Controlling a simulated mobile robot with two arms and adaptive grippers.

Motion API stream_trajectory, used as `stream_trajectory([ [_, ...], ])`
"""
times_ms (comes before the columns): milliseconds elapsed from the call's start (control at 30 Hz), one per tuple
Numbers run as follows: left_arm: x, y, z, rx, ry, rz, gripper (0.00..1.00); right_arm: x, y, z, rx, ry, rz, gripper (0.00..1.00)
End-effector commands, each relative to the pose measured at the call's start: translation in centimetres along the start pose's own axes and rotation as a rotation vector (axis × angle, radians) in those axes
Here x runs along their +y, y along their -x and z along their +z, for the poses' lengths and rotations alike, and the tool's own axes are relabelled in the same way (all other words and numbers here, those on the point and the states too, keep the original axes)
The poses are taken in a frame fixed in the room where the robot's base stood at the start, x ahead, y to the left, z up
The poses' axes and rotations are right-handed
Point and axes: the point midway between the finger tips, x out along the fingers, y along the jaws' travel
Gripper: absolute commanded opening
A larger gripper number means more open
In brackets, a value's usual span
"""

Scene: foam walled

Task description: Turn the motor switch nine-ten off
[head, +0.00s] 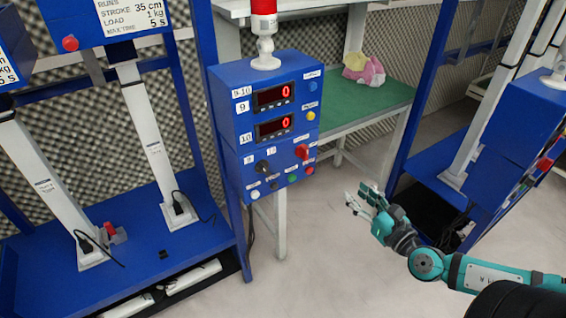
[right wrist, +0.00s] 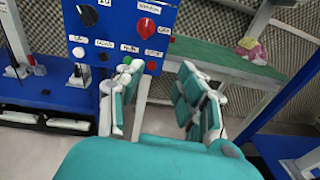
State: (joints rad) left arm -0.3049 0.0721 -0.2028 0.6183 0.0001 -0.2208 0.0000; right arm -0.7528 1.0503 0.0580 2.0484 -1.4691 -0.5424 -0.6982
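The blue control box (head: 243,130) marked 9-10 stands in the middle of the head view. Its lower part carries a red rotary switch (head: 302,152) on the right and a black knob (head: 263,167) on the left. The right wrist view also shows the red switch (right wrist: 146,28) and the black knob (right wrist: 88,15). The small labels beside them are too blurred to read surely. My right gripper (head: 368,196) is open and empty, to the right of and below the box, apart from it. In the right wrist view its fingers (right wrist: 156,75) are spread below the switches. My left gripper is out of view.
Small white, green and red buttons (head: 309,170) line the box's bottom. A green table (head: 365,105) with a pink and yellow object (head: 364,68) is behind. Blue frames stand both sides.

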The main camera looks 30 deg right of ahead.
Motion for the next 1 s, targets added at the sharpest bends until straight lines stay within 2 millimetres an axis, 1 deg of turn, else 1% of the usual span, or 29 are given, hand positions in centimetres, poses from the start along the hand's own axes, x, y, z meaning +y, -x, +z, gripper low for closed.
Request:
stream_trajectory([
  [33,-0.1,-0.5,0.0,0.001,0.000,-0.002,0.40,1.1,0.0,0.5,-0.017,0.032,0.033,0.37],
  [100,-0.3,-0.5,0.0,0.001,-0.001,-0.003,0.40,1.9,-0.1,1.1,-0.031,0.056,0.055,0.37],
  [233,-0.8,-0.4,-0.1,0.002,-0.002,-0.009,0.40,2.1,-0.8,1.5,-0.038,0.062,0.058,0.37],
  [333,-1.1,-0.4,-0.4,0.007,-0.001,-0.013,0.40,2.1,-1.9,1.6,-0.040,0.060,0.057,0.37],
  [500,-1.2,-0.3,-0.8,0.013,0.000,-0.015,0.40,2.1,-4.1,1.7,-0.040,0.058,0.054,0.37],
  [767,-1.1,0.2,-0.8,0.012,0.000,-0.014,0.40,2.3,-7.8,1.9,-0.040,0.056,0.053,0.37],
  [1000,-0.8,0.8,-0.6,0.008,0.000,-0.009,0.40,2.6,-11.5,2.1,-0.040,0.055,0.054,0.37],
])
